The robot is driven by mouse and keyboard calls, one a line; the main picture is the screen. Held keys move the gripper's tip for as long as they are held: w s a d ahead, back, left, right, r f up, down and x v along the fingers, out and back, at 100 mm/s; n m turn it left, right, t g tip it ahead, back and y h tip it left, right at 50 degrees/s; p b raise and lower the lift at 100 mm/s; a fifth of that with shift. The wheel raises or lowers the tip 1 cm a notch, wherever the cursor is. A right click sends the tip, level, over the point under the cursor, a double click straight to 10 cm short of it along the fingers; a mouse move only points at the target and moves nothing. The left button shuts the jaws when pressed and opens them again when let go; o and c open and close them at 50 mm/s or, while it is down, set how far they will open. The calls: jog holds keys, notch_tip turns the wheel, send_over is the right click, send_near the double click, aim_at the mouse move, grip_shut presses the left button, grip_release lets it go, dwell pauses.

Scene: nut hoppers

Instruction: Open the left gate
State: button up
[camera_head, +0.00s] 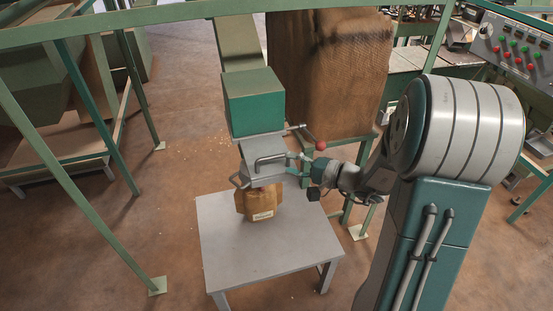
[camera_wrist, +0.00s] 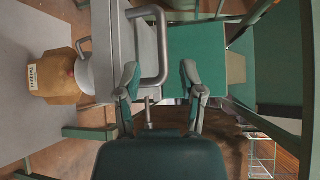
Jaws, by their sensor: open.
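A green hopper box (camera_head: 254,103) hangs above the table, with a grey metal gate housing (camera_head: 262,150) under it. A bent grey bar handle (camera_head: 270,159) sticks out from the housing; it also shows in the wrist view (camera_wrist: 162,45). A thin rod with a red ball knob (camera_head: 320,145) juts out to the right. My gripper (camera_head: 300,165) is open at the right of the housing, close to the handle. In the wrist view its two fingers (camera_wrist: 161,85) are spread, with the handle just beyond them. Contact cannot be told.
A brown paper bag (camera_head: 260,206) with a white label stands under the housing on a grey table (camera_head: 265,250). A large brown mesh-like panel (camera_head: 345,70) is behind. Green frame posts (camera_head: 75,180) stand at left, and a button panel (camera_head: 515,50) is at upper right.

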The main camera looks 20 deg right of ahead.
jog(key=v, duration=0.5)
jog(key=shift+s+d, duration=0.2)
jog(key=shift+d, duration=0.05)
jog(key=shift+a, duration=0.1)
jog(key=s+a+r+n+g+h, duration=0.35)
jog(key=s+a+n+g, duration=0.45)
jog(key=s+a, duration=0.4)
jog(key=s+d+r+n+t+h, duration=0.2)
jog(key=s+r+h, duration=0.3)
jog(key=h, duration=0.3)
jog(key=shift+s+d+n, duration=0.25)
jog(key=shift+d+n, duration=0.05)
jog(key=shift+d, duration=0.6)
